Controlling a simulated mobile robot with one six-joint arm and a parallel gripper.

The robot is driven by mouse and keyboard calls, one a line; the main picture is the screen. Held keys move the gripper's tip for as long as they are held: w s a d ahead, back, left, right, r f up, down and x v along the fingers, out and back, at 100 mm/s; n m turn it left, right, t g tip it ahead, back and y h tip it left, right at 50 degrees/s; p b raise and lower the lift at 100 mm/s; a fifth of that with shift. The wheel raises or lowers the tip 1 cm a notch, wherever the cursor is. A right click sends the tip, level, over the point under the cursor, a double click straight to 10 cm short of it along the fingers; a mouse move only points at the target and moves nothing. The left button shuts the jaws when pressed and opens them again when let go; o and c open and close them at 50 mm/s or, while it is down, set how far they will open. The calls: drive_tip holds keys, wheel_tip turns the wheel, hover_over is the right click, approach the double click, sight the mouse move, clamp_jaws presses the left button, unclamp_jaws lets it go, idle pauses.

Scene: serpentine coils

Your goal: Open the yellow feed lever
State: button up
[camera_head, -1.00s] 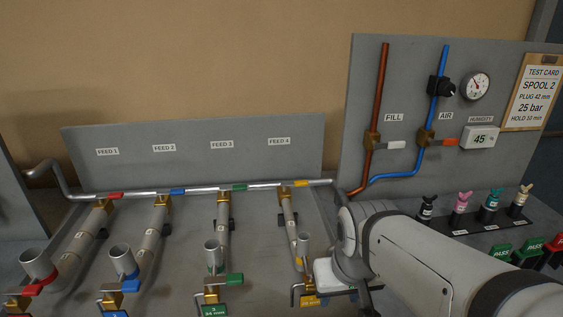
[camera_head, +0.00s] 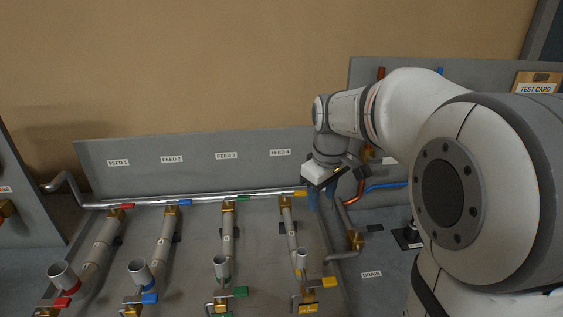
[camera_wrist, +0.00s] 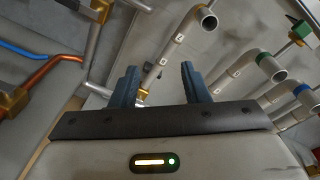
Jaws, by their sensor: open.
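The yellow feed lever (camera_head: 300,193) is at the top of the Feed 4 branch pipe (camera_head: 288,222), below the FEED 4 label. It lies sideways along the silver header pipe, across the branch. My gripper (camera_head: 322,198) is open with blue fingers pointing down, just right of the lever; I cannot tell whether they touch. In the wrist view my gripper (camera_wrist: 160,82) shows its two fingers apart. A small brass-yellow bit (camera_wrist: 142,94) shows between them, partly hidden, and I cannot tell whether it is the lever or its valve.
Green (camera_head: 243,197) and red (camera_head: 127,206) feed levers sit further left on the header. A second yellow lever (camera_head: 328,282) is low on the Feed 4 line. A brass drain valve (camera_head: 355,240) stands to the right. My arm hides much of the right panel.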

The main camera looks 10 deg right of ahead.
drive_tip(key=w+f+n, duration=0.3)
drive_tip(key=w+n, duration=0.3)
drive_tip(key=w, duration=0.8)
drive_tip(key=n+g, duration=0.1)
drive_tip(key=n, duration=0.4)
hover_over(301, 192)
wheel_tip(301, 192, down, 6)
drive_tip(key=shift+w+f, duration=0.1)
drive_tip(key=shift+f, duration=0.05)
wheel_tip(301, 192, down, 7)
drive_tip(key=shift+f+p, duration=0.15)
drive_tip(key=shift+p, duration=0.5)
clamp_jaws()
